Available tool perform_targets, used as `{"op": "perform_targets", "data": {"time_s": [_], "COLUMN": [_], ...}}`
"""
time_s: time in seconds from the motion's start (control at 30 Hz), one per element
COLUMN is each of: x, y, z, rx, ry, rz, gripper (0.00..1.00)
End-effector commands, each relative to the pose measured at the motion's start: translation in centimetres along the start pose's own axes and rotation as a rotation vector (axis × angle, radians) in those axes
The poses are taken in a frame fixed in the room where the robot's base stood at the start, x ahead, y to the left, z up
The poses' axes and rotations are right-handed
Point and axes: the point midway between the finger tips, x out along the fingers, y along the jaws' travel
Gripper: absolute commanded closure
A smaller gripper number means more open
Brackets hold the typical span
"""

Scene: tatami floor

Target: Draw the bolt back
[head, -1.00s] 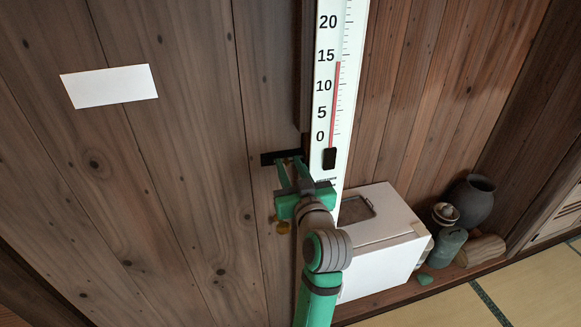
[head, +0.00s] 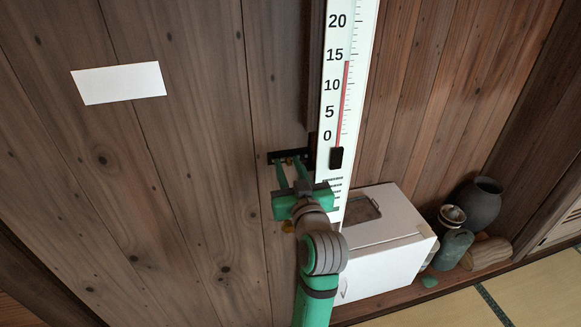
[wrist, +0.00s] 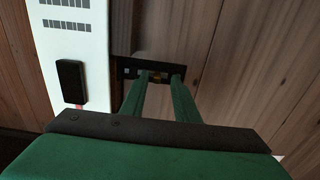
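A dark bolt plate (head: 272,158) is fixed to the wooden door beside a dark upright post. It also shows in the wrist view (wrist: 125,68). A small brass-coloured part of the bolt (wrist: 158,77) shows on the plate between my fingertips. My gripper (head: 288,163) points at the plate with its two green fingers apart. In the wrist view the fingertips (wrist: 160,76) lie over the plate, with a clear gap between them. I cannot tell whether either finger touches the brass part.
A tall white thermometer (head: 331,110) hangs close to the right of the bolt. A white box (head: 390,250) stands on a ledge at the lower right, with a dark pot (head: 478,205) and several other vessels beyond. A blank paper (head: 118,83) is on the planks at left.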

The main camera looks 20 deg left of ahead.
Motion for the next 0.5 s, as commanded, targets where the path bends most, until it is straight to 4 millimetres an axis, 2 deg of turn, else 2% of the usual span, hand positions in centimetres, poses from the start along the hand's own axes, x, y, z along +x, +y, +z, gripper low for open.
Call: {"op": "perform_targets", "data": {"time_s": [0.27,0.5], "x": [-0.7,-4.5], "y": [0.2,0.0], "z": [0.0,0.0], "rx": [0.000,-0.001], "ry": [0.001,0.001], "rz": [0.004,0.001], "gripper": [0.72,0.72]}}
